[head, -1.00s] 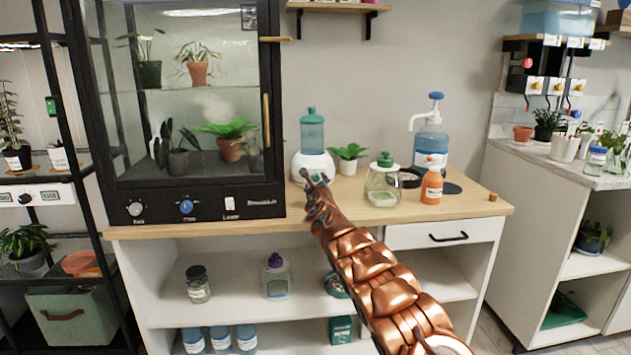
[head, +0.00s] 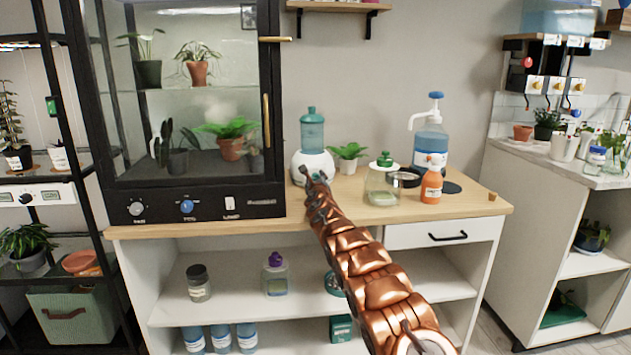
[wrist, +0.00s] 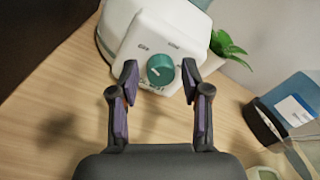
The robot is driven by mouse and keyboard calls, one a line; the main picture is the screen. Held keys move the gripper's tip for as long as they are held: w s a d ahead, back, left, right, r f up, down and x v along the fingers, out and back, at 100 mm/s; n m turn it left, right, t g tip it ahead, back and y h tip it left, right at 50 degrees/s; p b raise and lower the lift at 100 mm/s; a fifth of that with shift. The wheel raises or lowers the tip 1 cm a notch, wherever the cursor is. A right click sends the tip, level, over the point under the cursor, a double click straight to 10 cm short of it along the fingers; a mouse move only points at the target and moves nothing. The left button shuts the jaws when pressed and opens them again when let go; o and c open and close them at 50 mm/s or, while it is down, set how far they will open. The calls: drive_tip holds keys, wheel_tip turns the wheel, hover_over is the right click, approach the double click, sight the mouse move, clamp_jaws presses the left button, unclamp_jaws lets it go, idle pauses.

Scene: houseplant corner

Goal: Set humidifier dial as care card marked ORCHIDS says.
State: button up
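The humidifier (head: 312,158) stands on the wooden counter beside the glass cabinet, with a white base and a teal tank. In the wrist view its green dial (wrist: 160,69) sits on the white front panel, with a pale pointer line toward the upper left and small blurred print around it. My gripper (wrist: 160,80) is open, its two fingers on either side of the dial with gaps to it. In the head view my gripper (head: 312,176) is in front of the humidifier base and hides the dial. I cannot make out a card marked ORCHIDS.
A small potted plant (head: 348,157), a glass jar with a green top (head: 382,185), an orange bottle (head: 431,186) and a blue pump bottle (head: 430,135) stand to the right. The black glass cabinet (head: 270,200) is close on the left. The counter's front strip is clear.

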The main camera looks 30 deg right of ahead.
clamp_jaws()
